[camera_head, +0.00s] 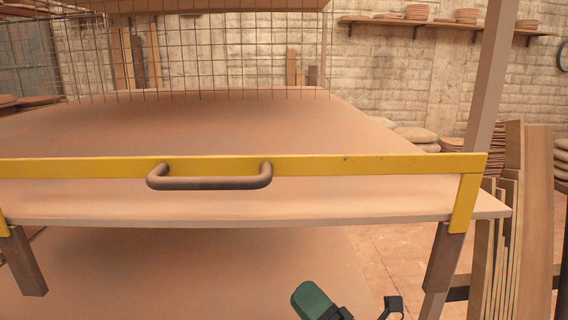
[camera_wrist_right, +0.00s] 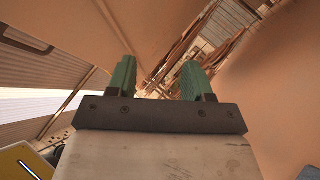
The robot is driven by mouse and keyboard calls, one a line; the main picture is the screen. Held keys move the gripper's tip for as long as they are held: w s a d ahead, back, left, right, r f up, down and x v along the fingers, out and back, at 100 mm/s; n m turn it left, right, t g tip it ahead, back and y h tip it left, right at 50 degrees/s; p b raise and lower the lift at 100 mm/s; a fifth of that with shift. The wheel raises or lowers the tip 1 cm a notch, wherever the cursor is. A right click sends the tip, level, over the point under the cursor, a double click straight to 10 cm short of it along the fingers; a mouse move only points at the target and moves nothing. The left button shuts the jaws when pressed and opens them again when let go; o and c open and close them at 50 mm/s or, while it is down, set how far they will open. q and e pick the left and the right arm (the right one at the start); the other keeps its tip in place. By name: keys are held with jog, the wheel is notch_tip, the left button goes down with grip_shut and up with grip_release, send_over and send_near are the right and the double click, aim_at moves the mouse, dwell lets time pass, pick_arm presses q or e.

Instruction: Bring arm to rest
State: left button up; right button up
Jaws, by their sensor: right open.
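My right gripper (camera_head: 350,305) shows at the bottom of the head view, right of centre, below the front edge of the press table. In the right wrist view its two green fingers (camera_wrist_right: 158,80) stand apart with nothing between them. In the head view one green fingertip and a dark part beside it show, and the rest of the arm is cut off by the lower edge. My left gripper is not in either view.
A yellow bar (camera_head: 330,165) with a dark handle (camera_head: 210,183) crosses in front of the wide brown table (camera_head: 220,125). A wire mesh guard (camera_head: 240,55) stands behind. Upright boards (camera_head: 538,210) lean at right. Some floor (camera_head: 395,255) shows clear.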

jog(key=s+d+f+m+h, duration=0.1)
jog(key=d+f+m+h, duration=1.2)
jog(key=m+h, duration=0.65)
jog(key=s+d+f+m+g+y, duration=0.1)
jog(key=s+d+f+m+g, duration=0.1)
jog(key=s+f+m+g, duration=0.6)
jog(key=s+d+f+m+g+y, duration=0.15)
jog(key=s+f+m+g, duration=0.35)
jog(key=s, duration=0.7)
notch_tip(320, 180, down, 28)
jog(key=s+n, duration=0.2)
jog(key=n, duration=0.1)
jog(key=s+d+f+g, duration=0.2)
jog(key=s+d+f, duration=0.1)
jog(key=s+f, duration=1.1)
jog(key=shift+s+d+f+h, duration=0.15)
jog(key=shift+s+f+h, duration=0.05)
jog(key=shift+f+h, duration=0.1)
